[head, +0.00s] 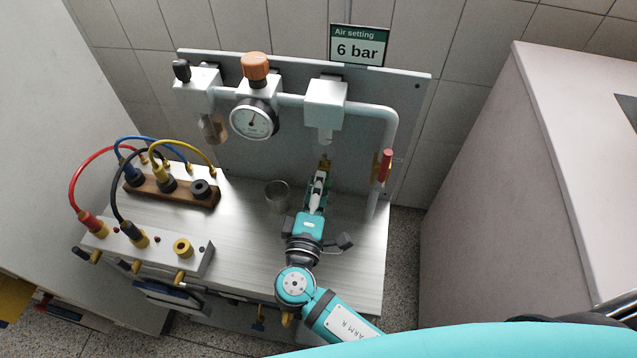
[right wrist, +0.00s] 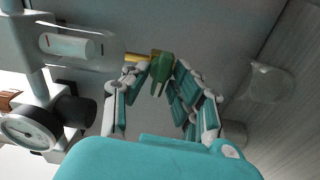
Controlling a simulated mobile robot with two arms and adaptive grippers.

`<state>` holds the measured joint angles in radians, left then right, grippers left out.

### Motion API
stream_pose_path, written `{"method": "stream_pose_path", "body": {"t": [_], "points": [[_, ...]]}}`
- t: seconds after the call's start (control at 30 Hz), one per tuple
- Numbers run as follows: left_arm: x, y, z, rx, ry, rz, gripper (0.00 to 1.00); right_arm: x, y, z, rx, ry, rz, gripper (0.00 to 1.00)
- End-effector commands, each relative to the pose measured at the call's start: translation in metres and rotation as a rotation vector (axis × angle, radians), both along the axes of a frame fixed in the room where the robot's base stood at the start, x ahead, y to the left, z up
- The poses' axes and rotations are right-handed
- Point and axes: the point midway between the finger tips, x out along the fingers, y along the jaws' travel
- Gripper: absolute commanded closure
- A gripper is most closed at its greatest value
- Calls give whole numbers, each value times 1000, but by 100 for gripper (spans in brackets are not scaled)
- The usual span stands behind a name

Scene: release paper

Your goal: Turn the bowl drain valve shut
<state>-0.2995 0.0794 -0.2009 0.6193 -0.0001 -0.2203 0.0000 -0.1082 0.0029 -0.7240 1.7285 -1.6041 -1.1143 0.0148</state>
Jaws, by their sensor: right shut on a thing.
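The bowl drain valve shows in the right wrist view as a green handle (right wrist: 158,76) on a short brass stem (right wrist: 136,58). The stem points toward the end of a pale bowl (right wrist: 70,45) with a red mark. My right gripper (right wrist: 162,70) has its two fingers closed around the green handle. In the head view my right gripper (head: 323,172) reaches up below the white filter housing (head: 326,103), and its fingers largely hide the valve. The handle's exact turn angle is hard to read. My left gripper is not in view.
A clear cup (head: 277,196) stands on the bench left of my right gripper. A red-handled valve (head: 385,166) is on the right pipe. A gauge (head: 254,119) with an orange knob (head: 255,66) is at upper left. Cabled sockets (head: 170,190) fill the bench's left side.

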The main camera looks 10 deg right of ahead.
Motion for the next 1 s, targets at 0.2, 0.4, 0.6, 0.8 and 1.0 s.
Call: {"method": "stream_pose_path", "body": {"t": [0.2,0.4,0.6,0.8,1.0], "points": [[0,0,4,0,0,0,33,0,0,1,-73,30,1,100],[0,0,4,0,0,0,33,0,1,0,-102,41,2,100],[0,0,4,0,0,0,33,0,1,0,-106,43,2,100],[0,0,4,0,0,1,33,0,1,0,-105,43,2,100],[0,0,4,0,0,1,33,0,1,0,-105,43,2,65]]}}
